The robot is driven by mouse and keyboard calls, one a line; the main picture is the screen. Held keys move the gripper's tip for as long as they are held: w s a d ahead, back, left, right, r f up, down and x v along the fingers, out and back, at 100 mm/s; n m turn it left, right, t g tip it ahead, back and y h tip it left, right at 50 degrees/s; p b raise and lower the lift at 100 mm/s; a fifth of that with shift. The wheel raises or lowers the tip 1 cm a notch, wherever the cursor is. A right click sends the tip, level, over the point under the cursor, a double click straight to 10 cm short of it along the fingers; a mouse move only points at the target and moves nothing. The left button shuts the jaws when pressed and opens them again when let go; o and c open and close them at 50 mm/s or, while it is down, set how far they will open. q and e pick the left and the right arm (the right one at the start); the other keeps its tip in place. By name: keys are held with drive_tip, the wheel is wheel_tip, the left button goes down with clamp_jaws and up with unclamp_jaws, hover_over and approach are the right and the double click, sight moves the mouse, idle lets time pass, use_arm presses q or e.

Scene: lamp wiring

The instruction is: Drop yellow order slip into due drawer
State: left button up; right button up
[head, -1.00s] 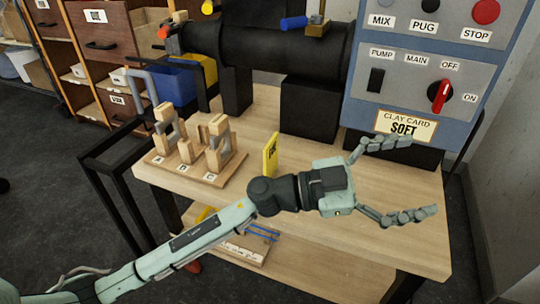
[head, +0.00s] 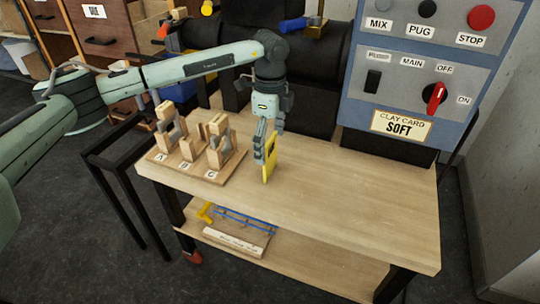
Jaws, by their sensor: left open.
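The yellow order slip (head: 271,160) stands upright on the wooden bench (head: 340,200), right of the lettered wooden holders. My left gripper (head: 265,150) points down from above at the slip, its fingers around or right beside it. It is open; whether a finger touches the slip I cannot tell. Part of the slip is hidden behind a finger. Wooden drawers (head: 105,38) with labels stand at the upper left, partly behind my left arm; one label is too small to read surely. My right gripper is not in view.
Wooden holders on a board (head: 200,160) marked A, B and C stand just left of the slip. A dark machine and a control panel (head: 420,70) with a "SOFT" clay card line the back. The bench's right half is clear. A black rail (head: 120,165) stands at its left.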

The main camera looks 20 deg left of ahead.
sight(270, 160)
use_arm(q)
drive_tip(key=shift+f+p, duration=0.3)
drive_tip(key=shift+f, duration=2.5)
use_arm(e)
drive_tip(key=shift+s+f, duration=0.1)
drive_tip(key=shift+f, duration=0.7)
use_arm(q)
drive_tip(key=c, duration=1.1)
drive_tip(key=shift+r, duration=0.1)
